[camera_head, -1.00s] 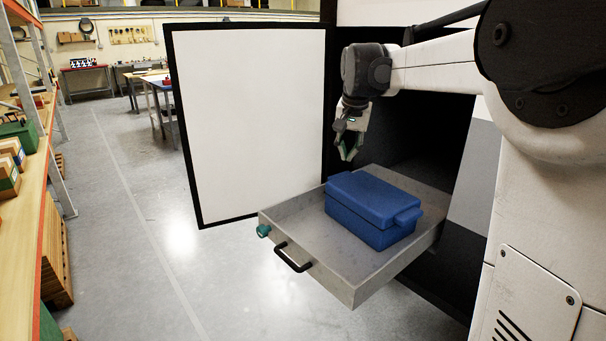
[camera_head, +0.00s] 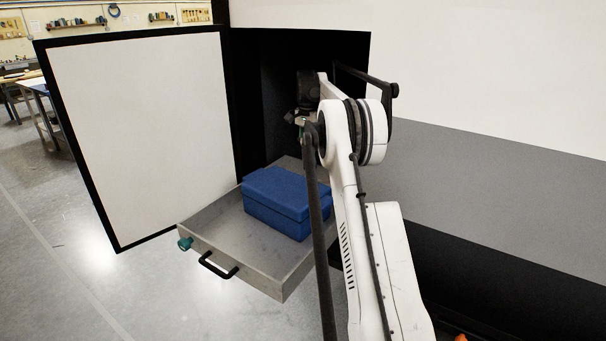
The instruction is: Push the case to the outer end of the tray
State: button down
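Bare tray floor shows between the case and the outer end, where a black handle (camera_head: 218,266) and a teal knob (camera_head: 185,243) sit. The case's right end is partly hidden by my arm. My gripper (camera_head: 301,128) is at the mouth of the dark compartment, behind and above the case. It is mostly hidden by my arm, so its fingers cannot be made out. I cannot tell whether it touches the case.
An open white door panel with a black frame (camera_head: 140,140) stands left of the tray. The dark compartment opening (camera_head: 268,75) is behind the tray. The grey caravan wall (camera_head: 500,190) runs to the right. Open floor (camera_head: 60,260) lies left of the tray.

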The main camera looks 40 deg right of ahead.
aim_at(303, 176)
jog(key=shift+s+a+f+p, duration=0.25)
jog(key=shift+a+f, duration=0.3)
jog(key=shift+f, duration=1.2)
jog(key=shift+s+a+f+p, duration=0.15)
jog(key=shift+a+f+p, duration=0.35)
jog(key=shift+f, duration=1.2)
jog(key=shift+s+a+f+p, duration=0.2)
jog(key=shift+a+f, duration=0.4)
jog(key=shift+f, duration=1.15)
jog(key=shift+s, duration=0.1)
